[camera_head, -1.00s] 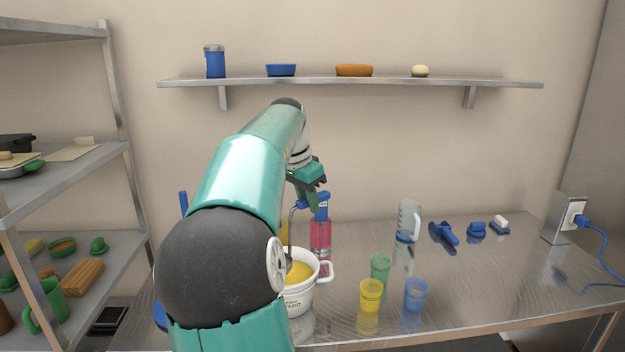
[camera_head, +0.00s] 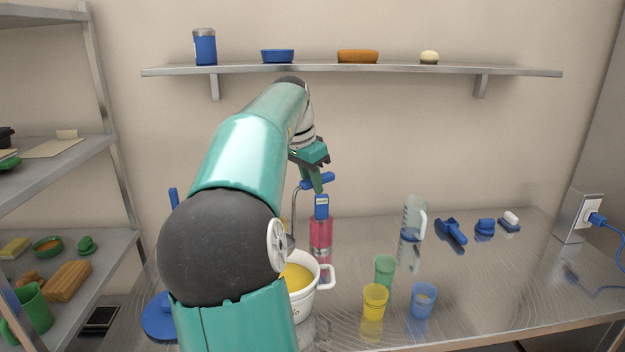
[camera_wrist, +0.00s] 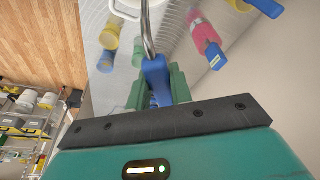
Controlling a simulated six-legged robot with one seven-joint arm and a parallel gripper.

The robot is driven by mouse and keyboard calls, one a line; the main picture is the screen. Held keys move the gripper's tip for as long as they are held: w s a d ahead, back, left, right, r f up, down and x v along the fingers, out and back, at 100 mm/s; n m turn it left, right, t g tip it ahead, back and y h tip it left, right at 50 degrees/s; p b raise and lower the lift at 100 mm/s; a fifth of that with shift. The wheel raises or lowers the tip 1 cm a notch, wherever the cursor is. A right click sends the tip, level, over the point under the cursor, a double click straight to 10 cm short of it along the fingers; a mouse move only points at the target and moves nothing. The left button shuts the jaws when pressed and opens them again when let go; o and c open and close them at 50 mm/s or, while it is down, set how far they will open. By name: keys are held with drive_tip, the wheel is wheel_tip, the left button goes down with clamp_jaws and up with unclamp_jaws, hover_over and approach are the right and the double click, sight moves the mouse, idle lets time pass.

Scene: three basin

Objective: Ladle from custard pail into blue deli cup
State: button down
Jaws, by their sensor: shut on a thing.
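My gripper (camera_head: 312,180) is shut on the blue handle of the ladle (camera_head: 300,186), above and behind the custard pail. In the wrist view the ladle's blue handle (camera_wrist: 156,78) sits between my green fingers (camera_wrist: 157,90). The metal shaft runs down toward the white pail (camera_head: 324,283), which holds yellow custard (camera_head: 297,277). My arm hides the pail's left side, and I cannot see clearly whether the ladle's bowl holds custard. The blue deli cup (camera_head: 423,302) stands upright to the right of the pail, near the table's front edge.
A yellow cup (camera_head: 374,303) and a green cup (camera_head: 384,270) stand between the pail and the blue cup. A pink bottle with a blue top (camera_head: 321,232) stands behind the pail. A clear pitcher (camera_head: 412,220) and several blue items are farther right.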

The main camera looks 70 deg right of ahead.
drive_tip(key=shift+d+f, duration=0.15)
drive_tip(key=shift+d, duration=0.1)
drive_tip(key=shift+a+f, duration=0.1)
drive_tip(key=shift+a, duration=0.1)
drive_tip(key=shift+f, duration=0.3)
wheel_tip(320, 180, down, 12)
drive_tip(key=shift+f, duration=0.25)
idle(1.1)
drive_tip(key=shift+r, duration=6.7)
